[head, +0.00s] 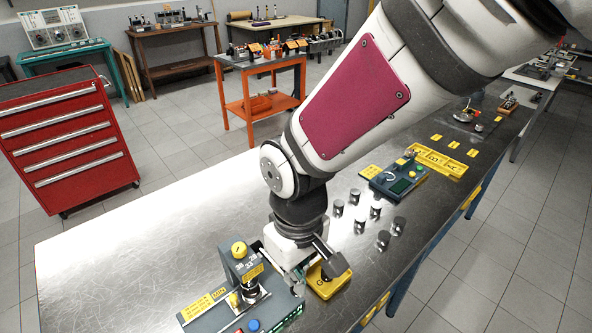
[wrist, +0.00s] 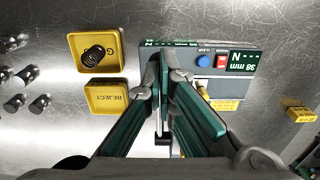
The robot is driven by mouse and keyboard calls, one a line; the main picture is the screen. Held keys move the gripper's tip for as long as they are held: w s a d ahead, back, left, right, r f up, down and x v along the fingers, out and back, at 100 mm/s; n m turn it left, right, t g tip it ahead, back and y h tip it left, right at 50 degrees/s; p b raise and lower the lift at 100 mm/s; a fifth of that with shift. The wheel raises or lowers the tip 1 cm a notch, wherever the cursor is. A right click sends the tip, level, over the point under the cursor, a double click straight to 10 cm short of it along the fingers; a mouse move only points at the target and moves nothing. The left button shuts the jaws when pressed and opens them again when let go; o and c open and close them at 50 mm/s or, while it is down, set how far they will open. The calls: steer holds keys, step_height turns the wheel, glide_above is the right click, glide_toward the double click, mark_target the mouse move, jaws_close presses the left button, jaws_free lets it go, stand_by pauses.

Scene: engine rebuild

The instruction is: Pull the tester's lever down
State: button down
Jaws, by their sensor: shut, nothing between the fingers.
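The tester (head: 222,315) is a dark teal unit at the near edge of the head view, with an upright column and yellow labels. In the wrist view the tester (wrist: 238,46) shows upside down, with a "38 mm" display, a blue button and a red switch. My gripper (head: 298,276) is beside the tester's right side. In the wrist view my gripper (wrist: 163,65) has its fingers together and empty, over the tester's edge. The lever is not clearly visible there.
A yellow tray (wrist: 73,62) holding a dark spring and a yellow REJECT tray (wrist: 105,97) lie close beside my gripper. Several metal cylinders (head: 375,210) stand on the bench (head: 150,230) beyond. The bench left of the tester is clear. A red cabinet (head: 62,140) stands behind.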

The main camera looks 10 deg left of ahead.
steer(key=shift+f, duration=0.15)
steer(key=shift+f+b, duration=0.35)
steer(key=shift+f, duration=0.2)
steer(key=shift+r, duration=0.1)
steer(key=shift+w+a+r+p, duration=0.1)
steer(key=shift+r+p, duration=1.2)
steer(key=shift+r, duration=0.6)
steer(key=shift+a+r+p, duration=0.1)
steer(key=shift+r+p, duration=1.15)
steer(key=shift+r, duration=0.65)
step_height(320, 180, up, 2)
steer(key=shift+w+r+p, duration=0.1)
steer(key=shift+r+p, duration=0.1)
steer(key=shift+p, duration=0.4)
